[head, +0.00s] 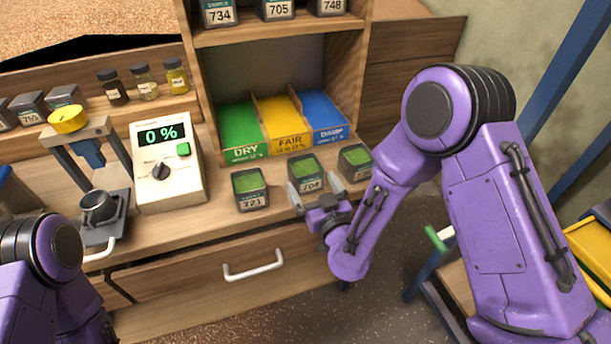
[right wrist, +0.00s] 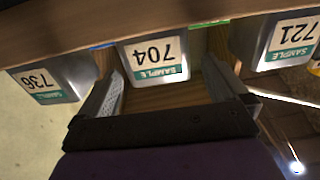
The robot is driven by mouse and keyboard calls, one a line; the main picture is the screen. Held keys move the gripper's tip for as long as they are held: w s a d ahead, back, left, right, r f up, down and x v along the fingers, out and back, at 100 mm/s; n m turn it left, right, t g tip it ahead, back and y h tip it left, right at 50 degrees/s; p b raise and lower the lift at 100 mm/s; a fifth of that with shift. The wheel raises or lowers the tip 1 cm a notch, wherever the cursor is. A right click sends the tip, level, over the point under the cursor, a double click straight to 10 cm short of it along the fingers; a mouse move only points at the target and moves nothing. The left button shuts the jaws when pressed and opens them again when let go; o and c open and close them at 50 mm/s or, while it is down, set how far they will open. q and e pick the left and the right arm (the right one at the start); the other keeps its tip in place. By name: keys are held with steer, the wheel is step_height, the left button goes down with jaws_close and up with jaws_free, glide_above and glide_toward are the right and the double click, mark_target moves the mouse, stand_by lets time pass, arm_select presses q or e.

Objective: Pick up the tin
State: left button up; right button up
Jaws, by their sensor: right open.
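Three open tins with green contents stand in a row on the wooden counter: tin 721 (head: 250,190), tin 704 (head: 306,173) and tin 736 (head: 355,162). My right gripper (head: 315,187) is open at the front of tin 704, a finger toward each side. In the right wrist view, tin 704 (right wrist: 154,57) appears upside down, ahead of and between the fingers (right wrist: 165,80). Tin 721 (right wrist: 277,40) and tin 736 (right wrist: 52,82) flank it outside the fingers. I cannot tell whether the fingers touch tin 704. My left gripper is out of view.
Behind the tins are green DRY (head: 241,130), yellow FAIR (head: 281,122) and blue DAMP (head: 322,115) bins. A meter (head: 167,165) reading 0 % and a press (head: 90,160) stand left. A drawer (head: 215,270) is below the counter.

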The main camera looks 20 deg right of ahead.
mark_target(300, 160)
steer(key=w, duration=0.2)
steer(key=w+p, duration=0.1)
steer(key=w, duration=0.1)
steer(key=w+p, duration=0.1)
steer(key=w, duration=0.1)
steer(key=shift+r, duration=0.25)
steer(key=shift+w+f, duration=0.1)
steer(key=shift+w, duration=0.1)
steer(key=shift+a, duration=0.1)
steer(key=c, duration=1)
steer(key=shift+c, duration=0.2)
